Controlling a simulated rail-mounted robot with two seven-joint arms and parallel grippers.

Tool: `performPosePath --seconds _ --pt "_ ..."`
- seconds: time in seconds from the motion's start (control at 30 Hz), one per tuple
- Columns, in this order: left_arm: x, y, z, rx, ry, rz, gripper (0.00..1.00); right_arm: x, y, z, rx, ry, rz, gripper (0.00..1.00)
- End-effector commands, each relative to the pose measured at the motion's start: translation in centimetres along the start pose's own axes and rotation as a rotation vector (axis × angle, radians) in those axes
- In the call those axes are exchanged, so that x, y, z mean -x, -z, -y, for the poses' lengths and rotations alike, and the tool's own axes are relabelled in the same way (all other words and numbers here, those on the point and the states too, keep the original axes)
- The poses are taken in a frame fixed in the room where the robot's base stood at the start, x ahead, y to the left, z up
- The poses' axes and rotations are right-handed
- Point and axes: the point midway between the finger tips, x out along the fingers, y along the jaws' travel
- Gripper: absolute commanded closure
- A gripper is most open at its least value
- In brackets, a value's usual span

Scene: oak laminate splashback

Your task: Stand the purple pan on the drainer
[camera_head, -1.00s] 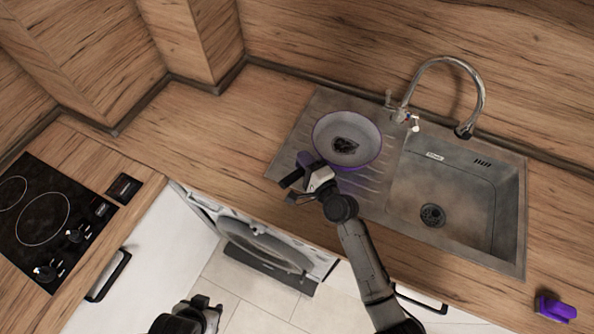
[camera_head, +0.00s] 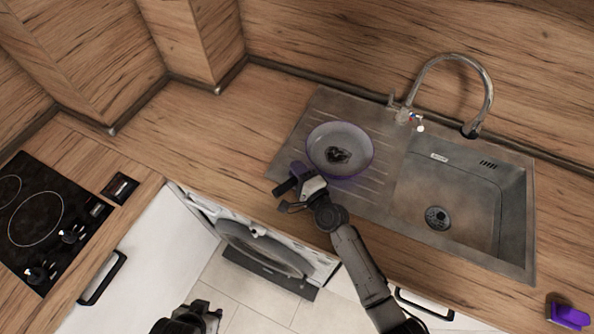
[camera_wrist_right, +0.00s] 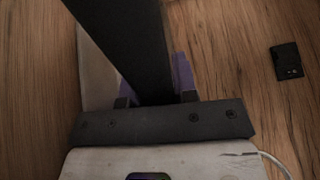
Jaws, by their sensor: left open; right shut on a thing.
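The purple pan (camera_head: 352,139) is over the ribbed drainer (camera_head: 372,192) beside the sink bowl, its open side facing up toward the head camera. It has a purple rim, a pale grey inside and a dark patch in the middle. My right gripper (camera_head: 293,180) is shut on the pan at its near left side, where a bit of purple shows. Whether the pan touches the drainer I cannot tell. My left gripper (camera_head: 208,310) is open and empty, low over the floor.
The sink bowl (camera_head: 470,205) lies right of the drainer, with a tall curved tap (camera_head: 488,85) behind it. A purple object (camera_head: 568,315) lies at the counter's right end. A black hob (camera_head: 40,215) is at the left. The counter left of the drainer (camera_head: 215,140) is clear.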

Motion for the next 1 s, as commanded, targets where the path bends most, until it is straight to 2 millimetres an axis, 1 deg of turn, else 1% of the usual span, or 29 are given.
performPosePath --seconds 0.03,0.17,0.2,0.43,0.47,0.67,0.8,0.87,1.0 --pt "0.0 0.0 -0.1 0.002 -0.001 0.0 0.57 -0.1 0.0 0.2 0.003 0.004 0.0 1.0" --pt "-0.4 -0.1 -0.1 0.002 -0.002 -0.001 0.57 -0.1 0.1 -0.2 0.003 0.003 0.0 1.0" --pt "-0.3 -0.1 -0.1 0.002 -0.002 -0.001 0.57 0.0 0.1 -0.3 0.0 0.0 0.0 0.71" --pt "-0.3 -0.1 0.0 -0.001 0.0 0.0 0.57 0.0 0.1 -0.3 -0.001 0.0 0.0 0.49" --pt "-0.3 -0.1 0.0 -0.002 0.001 0.0 0.57 0.0 0.0 -0.3 -0.001 0.0 0.0 0.48" --pt "-0.2 -0.1 0.2 -0.008 0.006 0.001 0.57 0.0 0.0 -0.2 -0.001 0.0 0.0 0.48" --pt "0.2 0.0 0.3 -0.011 0.008 0.001 0.57 0.2 0.0 0.2 -0.001 -0.001 0.0 0.48" --pt "0.3 0.0 0.3 -0.011 0.008 0.001 0.57 1.0 0.0 0.0 -0.001 -0.002 -0.001 0.48" --pt "0.8 0.2 0.3 -0.01 0.008 0.0 0.57 3.5 0.0 0.1 -0.002 -0.001 -0.002 0.48"
